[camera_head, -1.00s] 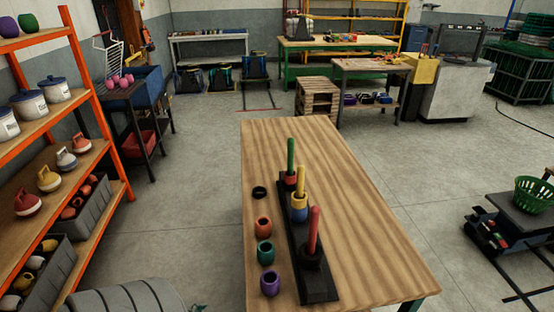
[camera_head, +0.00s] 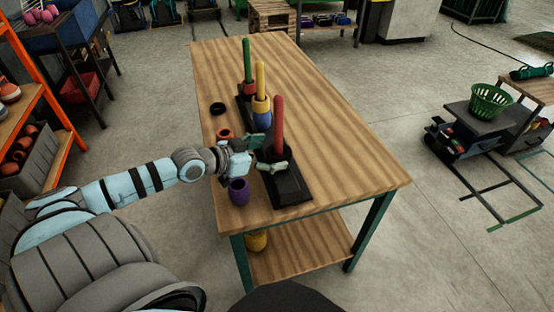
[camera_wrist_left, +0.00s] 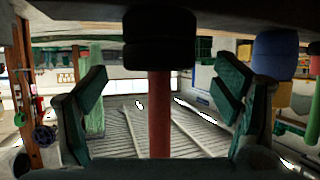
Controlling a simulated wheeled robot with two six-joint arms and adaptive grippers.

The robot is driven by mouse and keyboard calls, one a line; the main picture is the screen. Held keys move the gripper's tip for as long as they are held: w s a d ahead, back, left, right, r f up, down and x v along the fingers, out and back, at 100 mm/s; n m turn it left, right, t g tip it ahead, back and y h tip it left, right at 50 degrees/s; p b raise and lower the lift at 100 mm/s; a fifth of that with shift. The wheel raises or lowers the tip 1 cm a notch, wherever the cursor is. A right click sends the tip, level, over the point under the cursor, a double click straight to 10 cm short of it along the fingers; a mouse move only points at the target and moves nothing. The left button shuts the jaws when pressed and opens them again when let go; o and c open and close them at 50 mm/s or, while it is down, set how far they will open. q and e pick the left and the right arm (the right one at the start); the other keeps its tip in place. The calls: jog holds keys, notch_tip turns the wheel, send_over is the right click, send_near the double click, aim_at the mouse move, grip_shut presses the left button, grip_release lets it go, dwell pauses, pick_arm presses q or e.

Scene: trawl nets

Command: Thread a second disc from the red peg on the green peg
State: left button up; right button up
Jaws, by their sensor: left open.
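The red peg (camera_head: 279,122) stands upright on the near end of the black base (camera_head: 290,190). In the left wrist view, which looks upside down, the red peg (camera_wrist_left: 159,115) runs between my fingers, with two stacked black discs (camera_wrist_left: 162,38) at its foot. My left gripper (camera_head: 271,154) is open, its fingers apart on either side of the peg and holding nothing. The green peg (camera_head: 246,58) stands at the far end, with a reddish ring (camera_head: 248,89) low on it. The yellow peg (camera_head: 261,78) between them carries yellow and blue pieces. My right gripper is not in view.
On the wooden table (camera_head: 335,130), a loose black disc (camera_head: 218,108), an orange piece (camera_head: 224,134) and a purple piece (camera_head: 238,191) lie left of the base. The table's right side is clear. A green basket (camera_head: 490,101) stands off to the right.

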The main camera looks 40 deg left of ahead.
aim_at(275, 152)
pick_arm(q)
jog(key=x, duration=0.3)
jog(key=shift+w+d+f+b, duration=0.1)
jog(key=shift+w+b, duration=0.15)
jog(key=shift+b, duration=0.1)
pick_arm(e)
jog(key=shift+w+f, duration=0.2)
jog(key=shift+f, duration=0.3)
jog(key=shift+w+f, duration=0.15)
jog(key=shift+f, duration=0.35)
pick_arm(q)
jog(key=c, duration=1.3)
notch_tip(275, 152, up, 22)
jog(key=p, duration=2)
jog(key=shift+c, duration=0.2)
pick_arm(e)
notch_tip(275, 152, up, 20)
pick_arm(q)
jog(key=shift+f, duration=0.15)
